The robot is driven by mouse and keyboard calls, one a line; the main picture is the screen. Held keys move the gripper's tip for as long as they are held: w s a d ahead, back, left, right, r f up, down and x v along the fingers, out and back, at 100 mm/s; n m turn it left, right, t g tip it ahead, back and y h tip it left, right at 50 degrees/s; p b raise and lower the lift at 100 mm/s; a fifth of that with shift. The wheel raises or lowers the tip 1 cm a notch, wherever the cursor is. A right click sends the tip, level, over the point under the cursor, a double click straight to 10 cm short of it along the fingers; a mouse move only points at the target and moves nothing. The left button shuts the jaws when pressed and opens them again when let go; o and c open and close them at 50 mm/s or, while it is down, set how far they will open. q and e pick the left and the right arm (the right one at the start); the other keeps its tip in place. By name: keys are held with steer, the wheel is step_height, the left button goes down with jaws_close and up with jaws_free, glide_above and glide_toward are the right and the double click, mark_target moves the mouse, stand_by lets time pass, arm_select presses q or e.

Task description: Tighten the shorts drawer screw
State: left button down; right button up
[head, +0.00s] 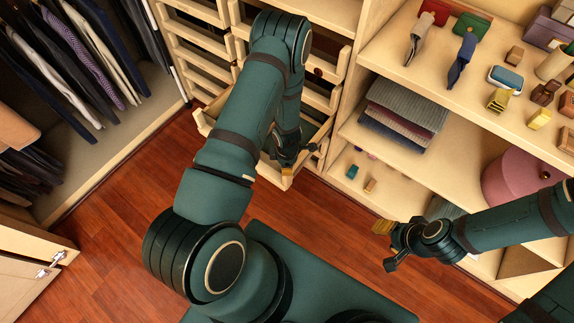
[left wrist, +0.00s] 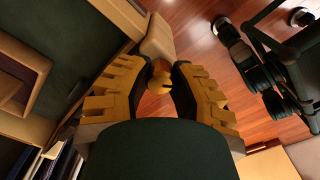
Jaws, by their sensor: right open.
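The pulled-out drawer (head: 203,122) is pale wood, low in the unit, and my left arm covers much of it. My left gripper (head: 290,160) is at its front right corner, small and partly hidden in the head view. A pale wooden edge (left wrist: 158,40) shows behind. My right gripper (head: 387,245) is open and empty over the floor, away from the drawer.
Right shelves (head: 400,170) hold folded clothes (head: 403,112), a pink round box (head: 515,178) and small accessories. Hanging clothes (head: 65,60) fill the left side. A cabinet door with a metal handle (head: 50,264) stands lower left. The red wooden floor (head: 110,235) is clear between.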

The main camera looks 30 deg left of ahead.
arm_select(q)
steer(key=shift+m, duration=0.3)
